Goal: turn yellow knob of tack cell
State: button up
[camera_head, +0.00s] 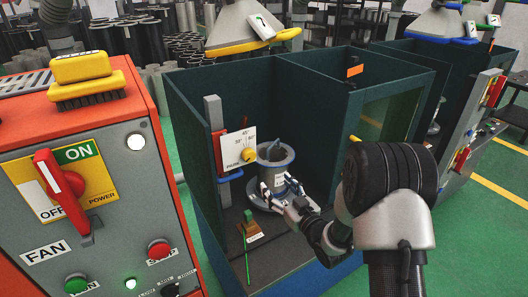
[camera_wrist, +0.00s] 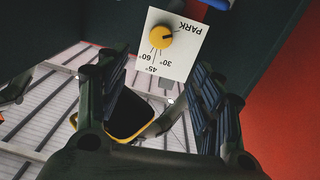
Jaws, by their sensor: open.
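The yellow knob (camera_wrist: 161,37) sits on a white dial card (camera_wrist: 179,59) marked PARK, 30°, 45° and 60°. Its dark pointer mark faces the PARK side. In the head view the knob (camera_head: 248,154) and card (camera_head: 237,147) are on the left side inside the dark green tack cell (camera_head: 190,92). My gripper (camera_wrist: 158,70) is open, its two fingers left and right of the card in the wrist view, with nothing between them touching the knob. In the head view my gripper (camera_head: 281,187) is in front of the grey flanged cylinder, to the right of and below the knob.
The grey flanged cylinder (camera_head: 276,168) stands in the cell near my gripper. A red lever (camera_head: 219,152) and a blue bracket are beside the card. The orange fan cabinet (camera_head: 135,85) stands left.

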aim_at(251, 157)
jog(key=b+x, duration=0.1)
jog(key=x, duration=0.7)
jog(key=b+x, duration=0.1)
jog(key=x, duration=0.8)
jog(key=shift+a+r, duration=0.2)
jog(key=shift+a, duration=0.05)
grip_shut()
